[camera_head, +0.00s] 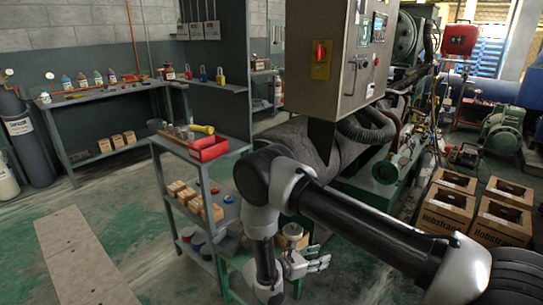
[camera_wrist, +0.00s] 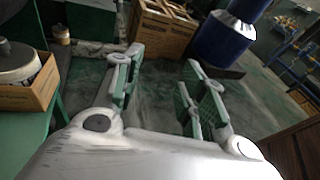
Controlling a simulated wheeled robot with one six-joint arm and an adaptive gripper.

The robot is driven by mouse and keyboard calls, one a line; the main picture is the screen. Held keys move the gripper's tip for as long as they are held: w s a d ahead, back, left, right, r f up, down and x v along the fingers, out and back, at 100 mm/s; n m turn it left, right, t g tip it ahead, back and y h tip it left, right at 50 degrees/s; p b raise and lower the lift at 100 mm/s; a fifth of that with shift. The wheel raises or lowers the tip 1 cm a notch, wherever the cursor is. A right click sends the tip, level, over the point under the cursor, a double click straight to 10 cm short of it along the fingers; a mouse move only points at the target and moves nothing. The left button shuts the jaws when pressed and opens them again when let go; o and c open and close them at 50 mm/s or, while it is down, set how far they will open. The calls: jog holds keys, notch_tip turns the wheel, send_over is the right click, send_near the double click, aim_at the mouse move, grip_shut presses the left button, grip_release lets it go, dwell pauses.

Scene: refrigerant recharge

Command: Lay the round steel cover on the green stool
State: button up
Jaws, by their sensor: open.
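My gripper (camera_wrist: 165,85) is open and empty, with bare floor showing between its fingers in the wrist view. In the head view my gripper (camera_head: 322,264) points right, low beside the green stool (camera_head: 228,284), which my arm mostly hides. In the wrist view the stool's green top (camera_wrist: 22,127) is at the left edge, to the left of my fingers. A cardboard box (camera_wrist: 38,90) stands on it. A round grey metal piece (camera_wrist: 18,66), which looks like the steel cover, sits in the box, cut off by the picture edge. The fingers are apart from it.
A grey shelf cart (camera_head: 203,165) with a red bin (camera_head: 208,149) stands left of my arm. Cardboard boxes (camera_head: 447,208) stand on the floor at right. A blue drum (camera_wrist: 222,40) is ahead in the wrist view. Open floor (camera_head: 140,225) lies at left.

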jog(key=s+d+r+m+g, duration=0.2)
jog(key=d+r+m+g, duration=0.15)
jog(key=r, duration=0.35)
jog(key=s+d+r+m+g, duration=0.1)
jog(key=d+r+m+g, duration=0.3)
jog(key=r, duration=0.4)
jog(key=s+d+r+m+t+y, duration=0.1)
jog(key=s+d+r+m+y, duration=0.3)
jog(key=s+r, duration=0.3)
jog(key=s+d+r+m+t+y, duration=0.2)
jog(key=s+d+r+m+y, duration=0.2)
jog(key=r, duration=1.1)
jog(key=s+d+r+m+t+y, duration=0.1)
jog(key=s+d+r+m+y, duration=0.3)
jog(key=s+r+m, duration=0.5)
jog(key=s+r+y, duration=0.1)
jog(key=s+r, duration=0.1)
jog(key=s, duration=0.1)
jog(key=shift+d, duration=0.35)
jog(key=shift+r, duration=0.1)
